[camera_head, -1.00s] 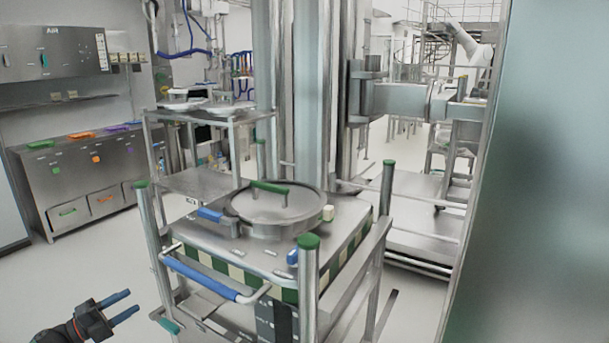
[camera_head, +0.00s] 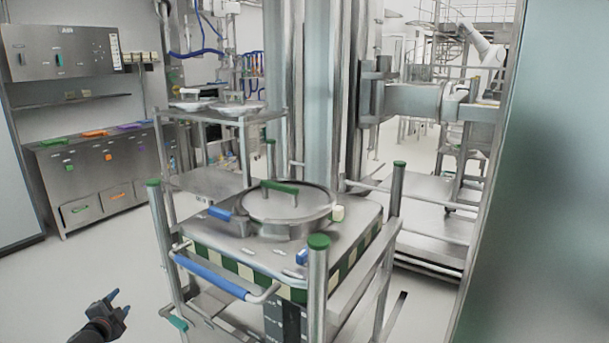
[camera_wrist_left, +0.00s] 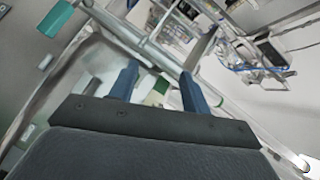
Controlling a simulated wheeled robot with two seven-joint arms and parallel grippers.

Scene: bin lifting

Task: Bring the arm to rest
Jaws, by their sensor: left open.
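My left gripper (camera_head: 119,303) is at the bottom left of the head view, left of the metal bin cart and apart from it. Its two blue fingers also show in the left wrist view (camera_wrist_left: 158,90); they are spread with nothing between them. The bin (camera_head: 352,262) has a green-and-cream checked band and a blue handle bar (camera_head: 210,276) at the front. A round lid with a green handle (camera_head: 280,187) sits closed on its top. My right gripper is in neither view.
Metal posts with green caps (camera_head: 318,242) stand at the cart's corners. Behind it rises a steel column (camera_head: 327,90). Open floor (camera_head: 60,270) lies left of the cart. A pale panel (camera_head: 550,180) fills the right edge.

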